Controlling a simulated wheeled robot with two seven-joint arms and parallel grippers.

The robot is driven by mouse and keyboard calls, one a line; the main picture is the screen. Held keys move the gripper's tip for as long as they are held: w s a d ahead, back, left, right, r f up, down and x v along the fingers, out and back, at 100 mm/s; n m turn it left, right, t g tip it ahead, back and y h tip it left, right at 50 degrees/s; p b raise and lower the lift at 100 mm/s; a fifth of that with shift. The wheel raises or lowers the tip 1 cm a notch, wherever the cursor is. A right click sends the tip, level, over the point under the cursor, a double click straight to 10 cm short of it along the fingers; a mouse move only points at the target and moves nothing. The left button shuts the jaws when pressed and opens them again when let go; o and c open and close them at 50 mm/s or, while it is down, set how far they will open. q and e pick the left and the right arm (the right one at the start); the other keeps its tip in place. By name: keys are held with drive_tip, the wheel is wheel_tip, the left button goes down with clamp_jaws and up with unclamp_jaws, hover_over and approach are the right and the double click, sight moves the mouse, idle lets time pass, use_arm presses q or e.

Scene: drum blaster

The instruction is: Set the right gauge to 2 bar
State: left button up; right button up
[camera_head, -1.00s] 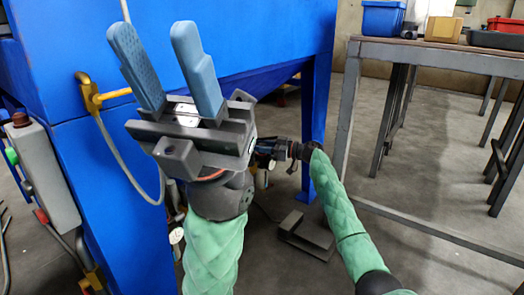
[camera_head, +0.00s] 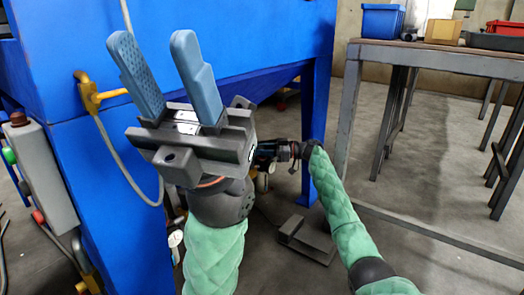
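My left gripper (camera_head: 152,40) is large in the foreground, its two blue fingers pointing up and apart with nothing between them. It is in front of the blue machine (camera_head: 290,95). A small round pale gauge dial (camera_head: 175,239) shows low on the machine, beside my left forearm; its reading is too small to tell. Another small pale round part (camera_head: 262,181) shows just right of the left gripper's wrist, perhaps the right gauge. My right gripper (camera_head: 264,152) reaches in from the right close to that part. Its fingers are mostly hidden behind the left gripper.
A yellow valve handle (camera_head: 88,95) with a hose is on the machine's left face. A grey switch box (camera_head: 42,175) with buttons stands left. A metal table (camera_head: 440,60) stands right, with open floor beneath.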

drive_tip(key=o, duration=0.9)
drive_tip(key=shift+o, duration=0.2)
drive_tip(key=shift+t, duration=0.4)
